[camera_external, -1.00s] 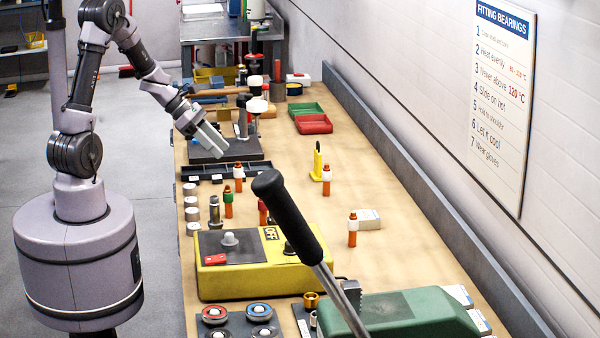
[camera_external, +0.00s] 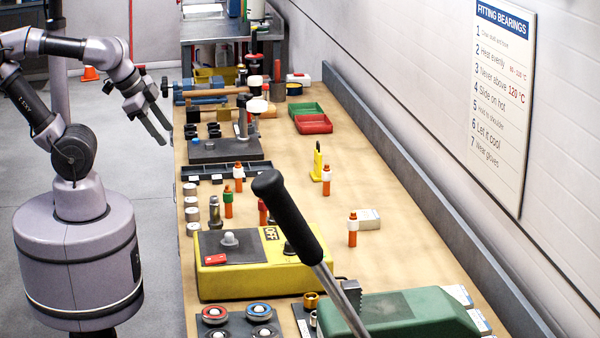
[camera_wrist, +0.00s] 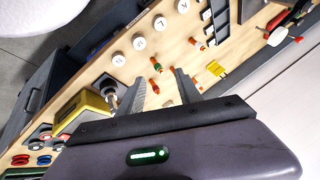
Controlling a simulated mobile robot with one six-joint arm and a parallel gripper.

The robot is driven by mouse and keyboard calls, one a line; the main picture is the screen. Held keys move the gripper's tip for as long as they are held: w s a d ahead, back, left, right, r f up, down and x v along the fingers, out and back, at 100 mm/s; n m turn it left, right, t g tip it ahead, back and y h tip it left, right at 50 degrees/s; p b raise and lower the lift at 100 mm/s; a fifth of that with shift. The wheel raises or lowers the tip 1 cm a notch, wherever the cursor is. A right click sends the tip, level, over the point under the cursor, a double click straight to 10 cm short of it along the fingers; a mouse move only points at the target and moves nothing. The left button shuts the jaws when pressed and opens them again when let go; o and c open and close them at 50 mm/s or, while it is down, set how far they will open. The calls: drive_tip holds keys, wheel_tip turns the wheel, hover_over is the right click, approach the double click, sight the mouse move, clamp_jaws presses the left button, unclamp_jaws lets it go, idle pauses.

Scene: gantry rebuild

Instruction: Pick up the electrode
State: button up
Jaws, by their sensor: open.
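My gripper (camera_external: 160,131) is open and empty, off the left edge of the bench in the external view. Its two fingers (camera_wrist: 158,92) spread apart in the wrist view with nothing held between them. I cannot tell for certain which thing is the electrode. Several upright orange sticks with coloured collars stand on the bench, among them one with a white collar (camera_external: 326,180), one with a green collar (camera_external: 228,204) and one at the right (camera_external: 353,232). Orange sticks also show in the wrist view (camera_wrist: 157,65). A grey, stepped upright piece (camera_external: 215,214) stands near the left edge.
A yellow box (camera_external: 250,285) and a dark lever handle (camera_external: 285,210) stand in front. A dark plate (camera_external: 205,151), a black tray (camera_external: 205,178), a yellow stand (camera_external: 318,163) and green (camera_external: 306,110) and red (camera_external: 314,125) bins lie further back. The bench's middle right is mostly clear.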

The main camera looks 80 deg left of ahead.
drive_tip(key=w+r+t, duration=0.2)
drive_tip(key=w+r, duration=0.1)
drive_tip(key=w, duration=0.6)
drive_tip(key=m+t+h+p, duration=0.2)
drive_tip(key=t+h+p, duration=0.15)
drive_tip(key=h, duration=0.65)
hover_over(356, 215)
drive_tip(key=s+a, duration=0.1)
drive_tip(key=s, duration=0.1)
wheel_tip(356, 215, down, 12)
drive_tip(key=shift+t, duration=0.45)
drive_tip(key=f+b, duration=0.3)
drive_tip(key=f, duration=0.4)
drive_tip(key=shift+a+f, duration=0.2)
drive_tip(key=x, duration=0.5)
drive_tip(key=shift+r+b, duration=0.1)
drive_tip(key=shift+b, duration=0.2)
drive_tip(key=shift+s+r, duration=0.1)
clamp_jaws()
